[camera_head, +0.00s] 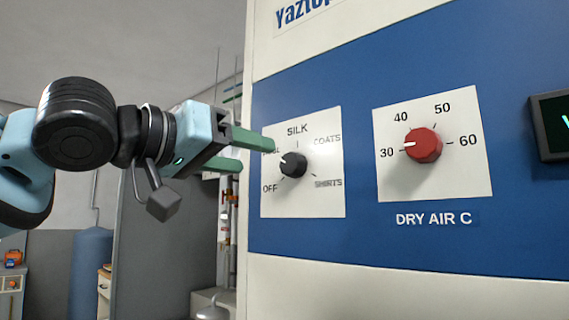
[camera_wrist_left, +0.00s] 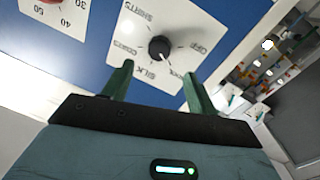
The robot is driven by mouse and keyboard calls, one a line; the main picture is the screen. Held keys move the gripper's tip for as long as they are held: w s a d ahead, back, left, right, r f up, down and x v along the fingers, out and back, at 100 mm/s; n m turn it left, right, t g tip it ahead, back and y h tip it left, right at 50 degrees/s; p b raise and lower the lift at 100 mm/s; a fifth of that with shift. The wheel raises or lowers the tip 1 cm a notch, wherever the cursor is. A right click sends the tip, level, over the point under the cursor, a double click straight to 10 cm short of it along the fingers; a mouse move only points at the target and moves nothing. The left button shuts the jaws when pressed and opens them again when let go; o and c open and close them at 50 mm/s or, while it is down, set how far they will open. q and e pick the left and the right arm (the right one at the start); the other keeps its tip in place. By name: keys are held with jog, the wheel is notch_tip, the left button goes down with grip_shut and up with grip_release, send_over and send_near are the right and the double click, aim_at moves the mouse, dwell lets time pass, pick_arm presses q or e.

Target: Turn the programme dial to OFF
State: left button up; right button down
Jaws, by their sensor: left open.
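The black programme dial (camera_head: 293,164) sits on a white plate (camera_head: 329,203) marked OFF, SILK, COATS and SHIRTS, plus a label partly covered by my finger. Its white mark points left and slightly up, at the covered label between OFF and SILK. My left gripper (camera_head: 255,155) is open and empty, just left of the dial. In the left wrist view the dial (camera_wrist_left: 159,47) lies beyond and between the two green fingertips (camera_wrist_left: 158,70), with a gap to each finger. No contact shows. My right gripper is not in view.
A red dry air dial (camera_head: 424,145) on its own white plate is to the right, its mark near 30. A dark display (camera_head: 551,127) is at the right edge. The blue panel (camera_head: 360,245) is flat and clear below the plates.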

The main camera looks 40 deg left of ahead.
aim_at(287, 164)
pick_arm(q)
jog(key=w, duration=0.2)
jog(key=w+d, duration=0.1)
jog(key=w, duration=0.4)
jog(key=shift+w+d, duration=0.2)
jog(key=shift+w, duration=0.1)
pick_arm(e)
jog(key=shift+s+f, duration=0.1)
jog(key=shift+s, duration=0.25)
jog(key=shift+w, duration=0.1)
pick_arm(q)
jog(key=shift+c, duration=0.9)
jog(key=c, duration=0.8)
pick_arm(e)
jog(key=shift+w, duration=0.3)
